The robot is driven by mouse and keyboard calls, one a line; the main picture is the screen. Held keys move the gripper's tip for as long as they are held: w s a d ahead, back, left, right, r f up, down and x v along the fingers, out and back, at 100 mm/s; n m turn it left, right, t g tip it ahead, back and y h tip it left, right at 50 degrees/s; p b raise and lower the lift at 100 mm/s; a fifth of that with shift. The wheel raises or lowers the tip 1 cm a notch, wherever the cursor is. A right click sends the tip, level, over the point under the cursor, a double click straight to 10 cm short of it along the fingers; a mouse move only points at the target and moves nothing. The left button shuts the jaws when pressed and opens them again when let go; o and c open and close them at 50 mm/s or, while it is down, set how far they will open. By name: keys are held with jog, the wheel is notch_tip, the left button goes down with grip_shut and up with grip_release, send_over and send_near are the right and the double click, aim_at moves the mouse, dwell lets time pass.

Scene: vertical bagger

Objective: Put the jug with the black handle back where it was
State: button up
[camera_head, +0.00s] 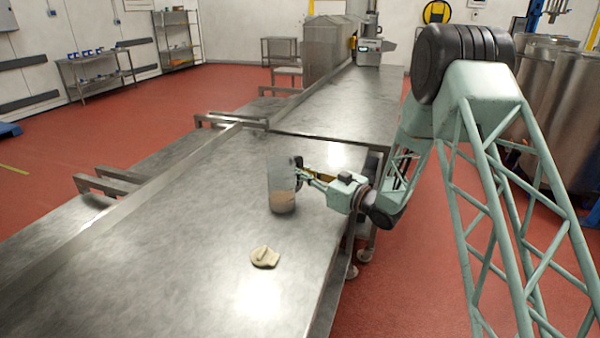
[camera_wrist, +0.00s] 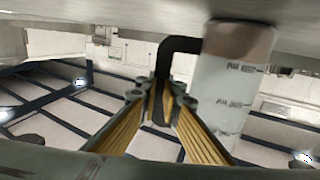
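The jug with the black handle (camera_head: 282,190) is clear, with a light brown content at its bottom. It is upright at the right part of the long steel table (camera_head: 190,230); I cannot tell if its base touches the top. The jug also shows in the wrist view (camera_wrist: 226,85), upside down in the picture, with printed marks on its wall. Its black handle (camera_wrist: 178,46) runs between my fingertips. My gripper (camera_head: 303,174) reaches in from the right and is shut on the handle; it also shows in the wrist view (camera_wrist: 162,100).
A beige flat piece (camera_head: 264,257) lies on the table in front of the jug. A raised rail (camera_head: 130,205) runs along the table's left side. A machine (camera_head: 369,50) stands at the far end. The tabletop left of the jug is clear.

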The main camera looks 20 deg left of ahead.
jog(key=o, duration=0.5)
jog(key=shift+c, duration=0.2)
jog(key=shift+r, duration=0.2)
jog(key=p+v, duration=0.1)
jog(key=v, duration=1.1)
jog(key=shift+p, duration=0.4)
